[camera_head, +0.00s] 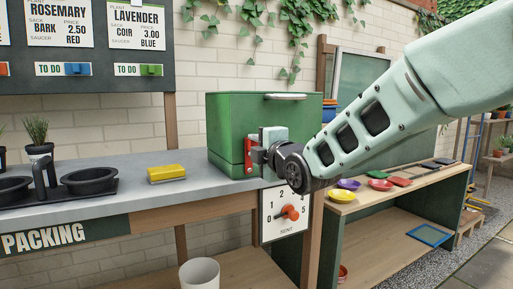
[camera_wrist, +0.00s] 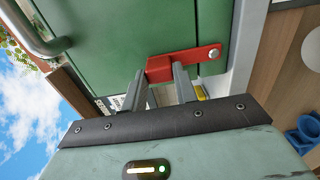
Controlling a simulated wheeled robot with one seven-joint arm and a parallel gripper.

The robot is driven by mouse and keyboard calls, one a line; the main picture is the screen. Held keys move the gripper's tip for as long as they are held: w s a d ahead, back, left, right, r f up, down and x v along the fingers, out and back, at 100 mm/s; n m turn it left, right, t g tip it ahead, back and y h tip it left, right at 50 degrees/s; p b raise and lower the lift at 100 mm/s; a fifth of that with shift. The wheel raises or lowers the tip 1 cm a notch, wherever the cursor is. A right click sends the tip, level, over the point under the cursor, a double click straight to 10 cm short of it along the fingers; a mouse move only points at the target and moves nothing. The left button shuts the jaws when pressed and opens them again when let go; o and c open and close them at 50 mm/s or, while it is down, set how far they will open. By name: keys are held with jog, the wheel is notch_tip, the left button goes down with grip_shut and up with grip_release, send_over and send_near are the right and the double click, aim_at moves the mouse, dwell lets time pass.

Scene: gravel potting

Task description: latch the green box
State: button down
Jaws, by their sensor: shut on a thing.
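The green box (camera_head: 225,135) stands on the right end of the grey counter, its lid down. Its green face (camera_wrist: 110,40) fills the upper middle of the wrist view. A red latch (camera_head: 248,155) is on its front; in the wrist view the red latch (camera_wrist: 195,59) runs from a round pivot at right to a block end at left. My gripper (camera_wrist: 164,72) is shut on the block end of the latch. In the head view my gripper (camera_head: 259,155) is at the box's front, and my wrist partly hides the box.
A yellow sponge-like block (camera_head: 166,173) lies on the counter (camera_head: 110,183) left of the box. A dial panel (camera_head: 286,214) with an orange knob hangs below the box. Coloured saucers (camera_head: 380,185) sit on the wooden bench at right.

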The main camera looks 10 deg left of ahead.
jog(key=c, duration=1.1)
grip_release()
jog(key=shift+s, duration=0.1)
jog(key=p+v, duration=0.2)
jog(key=v, duration=1.5)
jog(key=shift+s+d, duration=0.15)
